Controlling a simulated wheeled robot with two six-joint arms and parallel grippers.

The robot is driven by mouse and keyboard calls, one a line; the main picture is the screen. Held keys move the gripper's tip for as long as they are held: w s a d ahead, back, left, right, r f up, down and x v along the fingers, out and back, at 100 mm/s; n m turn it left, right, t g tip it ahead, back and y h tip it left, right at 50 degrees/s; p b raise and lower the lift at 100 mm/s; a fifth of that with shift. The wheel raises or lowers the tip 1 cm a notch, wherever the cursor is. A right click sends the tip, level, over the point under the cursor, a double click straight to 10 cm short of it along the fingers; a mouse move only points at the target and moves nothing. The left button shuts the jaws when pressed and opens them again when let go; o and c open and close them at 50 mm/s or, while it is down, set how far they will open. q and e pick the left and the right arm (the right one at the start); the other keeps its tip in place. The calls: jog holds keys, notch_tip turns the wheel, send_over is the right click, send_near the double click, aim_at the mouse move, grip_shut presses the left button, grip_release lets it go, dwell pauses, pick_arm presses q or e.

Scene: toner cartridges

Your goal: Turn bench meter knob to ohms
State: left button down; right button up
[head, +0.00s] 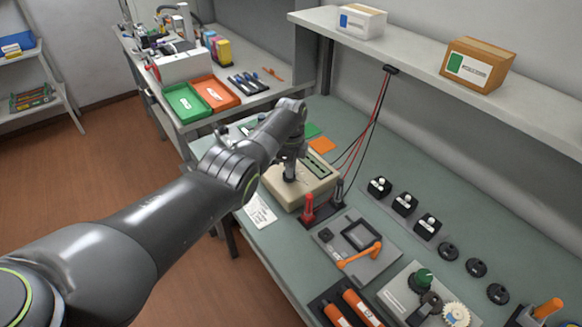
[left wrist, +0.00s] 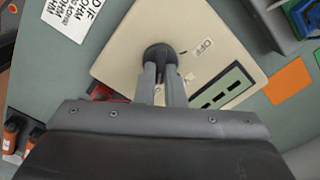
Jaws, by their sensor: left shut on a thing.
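The bench meter (head: 311,186) is a beige box on the green-grey workbench, with a dark display strip on its top. In the left wrist view its top face (left wrist: 120,60) fills the middle, with a round black knob (left wrist: 158,54) and an "OFF" label beside it. My left gripper (head: 290,172) reaches down onto the meter from above. In the left wrist view its two fingers (left wrist: 160,72) are shut on the knob. The fingers hide part of the knob, and I cannot tell its pointer setting. My right gripper is not in view.
A printed card (head: 260,211) lies by the meter's front left. Red and black probes (head: 308,207) stand close to its right, with cables hanging from the shelf (head: 440,70). Several black knobs and a grey panel with an orange handle (head: 358,256) lie further right.

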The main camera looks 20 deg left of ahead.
pick_arm(q)
jog(key=shift+r+m, duration=0.1)
jog(key=shift+m, duration=0.5)
jog(key=c, duration=1.5)
grip_release()
jog(key=shift+r, duration=0.45)
notch_tip(320, 180, up, 4)
jog(key=shift+r+p, duration=0.1)
jog(key=shift+p, duration=0.4)
notch_tip(320, 180, up, 12)
jog(key=shift+r+b, duration=0.15)
jog(key=shift+b, duration=0.9)
